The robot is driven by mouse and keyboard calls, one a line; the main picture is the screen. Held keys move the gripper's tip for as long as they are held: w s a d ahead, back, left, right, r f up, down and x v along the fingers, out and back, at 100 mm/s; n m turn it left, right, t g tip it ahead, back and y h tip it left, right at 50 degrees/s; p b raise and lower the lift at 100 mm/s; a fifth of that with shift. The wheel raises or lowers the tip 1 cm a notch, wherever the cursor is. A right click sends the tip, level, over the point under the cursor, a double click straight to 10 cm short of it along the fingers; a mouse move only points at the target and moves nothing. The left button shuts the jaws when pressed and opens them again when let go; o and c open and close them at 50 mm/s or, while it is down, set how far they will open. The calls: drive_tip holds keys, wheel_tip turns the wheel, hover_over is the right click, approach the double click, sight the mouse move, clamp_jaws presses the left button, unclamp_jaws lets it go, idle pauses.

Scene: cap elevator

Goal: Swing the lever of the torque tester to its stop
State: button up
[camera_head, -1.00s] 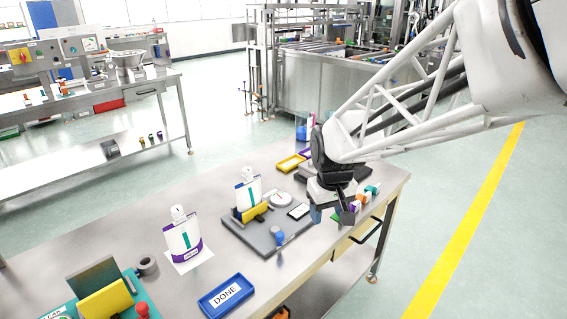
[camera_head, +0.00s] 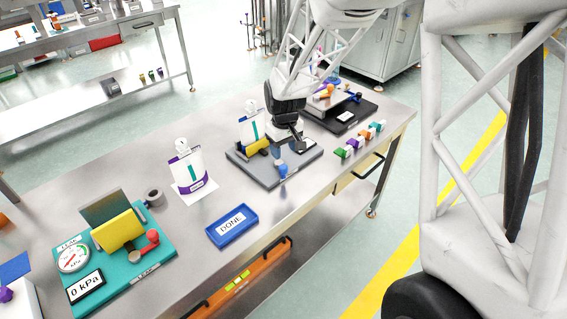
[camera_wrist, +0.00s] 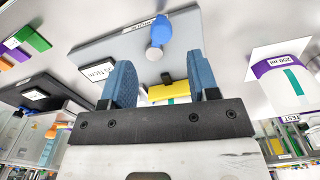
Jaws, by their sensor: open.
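The torque tester (camera_head: 262,174) is a grey plate on the bench. Near its front edge is a blue knob (camera_head: 283,170), which I take to be the lever's end; it also shows in the wrist view (camera_wrist: 161,30), above a silver round part. A white pouch with a teal stripe (camera_head: 250,132) stands in the tester's yellow clamp (camera_head: 258,146). A small display (camera_wrist: 98,72) sits on the plate. My gripper (camera_wrist: 161,75) is open and empty, with blue fingers. It hovers over the plate's rear right part, apart from the knob, and hides some of the plate.
A second pouch (camera_head: 189,171) stands on a white sheet left of the tester. A blue DONE tray (camera_head: 231,226) lies in front. Several coloured blocks (camera_head: 360,140) line the right side; a black device (camera_head: 343,112) is behind. A teal pressure device (camera_head: 120,262) is at left.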

sight(283, 166)
drive_tip(key=shift+w+a+f, duration=0.15)
drive_tip(key=shift+a+f, duration=0.05)
drive_tip(key=shift+f, duration=0.05)
drive_tip(key=shift+f, duration=0.1)
drive_tip(key=shift+f, duration=3.8)
clamp_jaws()
